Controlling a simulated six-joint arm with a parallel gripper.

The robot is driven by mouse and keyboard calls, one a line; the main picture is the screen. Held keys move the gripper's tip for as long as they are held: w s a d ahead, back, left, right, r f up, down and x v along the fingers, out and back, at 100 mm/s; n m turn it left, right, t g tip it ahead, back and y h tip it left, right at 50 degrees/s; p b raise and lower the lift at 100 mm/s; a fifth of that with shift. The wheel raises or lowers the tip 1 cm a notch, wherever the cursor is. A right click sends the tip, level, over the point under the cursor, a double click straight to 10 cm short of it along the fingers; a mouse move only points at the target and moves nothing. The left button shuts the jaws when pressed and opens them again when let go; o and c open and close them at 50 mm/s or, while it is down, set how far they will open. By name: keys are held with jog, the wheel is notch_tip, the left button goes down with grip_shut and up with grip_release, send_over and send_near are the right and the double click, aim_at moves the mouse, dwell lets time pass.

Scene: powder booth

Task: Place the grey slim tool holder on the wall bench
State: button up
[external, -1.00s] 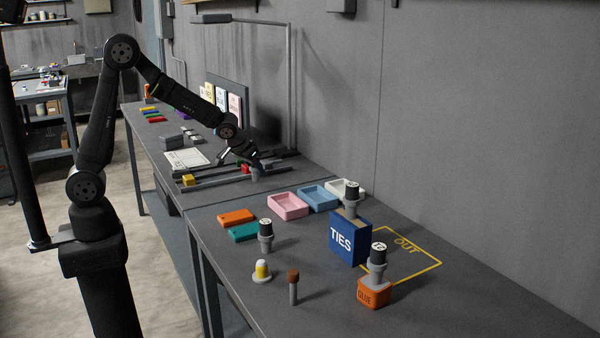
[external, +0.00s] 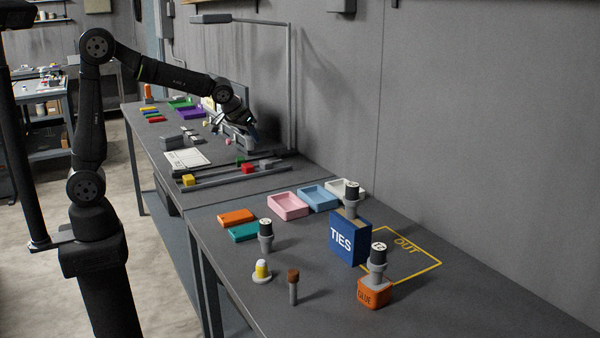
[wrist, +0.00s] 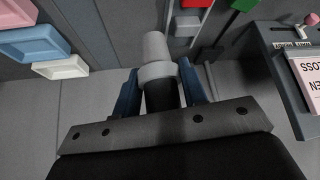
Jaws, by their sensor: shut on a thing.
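My gripper (external: 246,132) is raised above the far part of the bench near the wall. In the wrist view, my gripper (wrist: 158,92) is shut on a grey slim tool holder (wrist: 156,62). Its pale grey taper and collar stick out past the fingers, and its dark body lies between them. In the external view the held holder is hard to make out against the arm and the things behind. The wall bench (external: 215,195) runs along the grey wall below and shows bare patches.
Nearby are rails with a red block (external: 247,169) and a yellow block (external: 188,180). Trays, pink (external: 288,207) and blue (external: 318,199), lie nearer. Other holders stand on the blue TIES box (external: 350,238), on the orange GLUE box (external: 374,294) and on the bench. A lamp post (external: 290,90) rises behind.

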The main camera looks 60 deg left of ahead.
notch_tip(320, 180, up, 4)
jog(key=shift+d+f, duration=0.1)
jog(key=d+m+h, duration=0.3)
jog(key=d+m, duration=0.3)
jog(key=d, duration=2.6)
jog(key=s+d+m+h, duration=0.15)
jog(key=s+d, duration=0.35)
jog(key=d, duration=0.5)
jog(key=s+d+m+g+h, duration=0.1)
jog(key=s+d+m, duration=0.1)
jog(key=s+d, duration=0.55)
jog(key=s+d+m+h, duration=0.15)
jog(key=s+d, duration=0.25)
jog(key=d, duration=0.7)
jog(key=shift+y, duration=0.4)
jog(key=w+f, duration=0.4)
jog(key=w+a+f, duration=0.1)
jog(key=w+f, duration=0.3)
jog(key=w+a+f, duration=0.1)
jog(key=w+f, duration=0.2)
jog(key=f, duration=0.1)
jog(key=shift+w+a+f, duration=0.1)
jog(key=shift+w+f, duration=0.3)
jog(key=shift+f, duration=1.85)
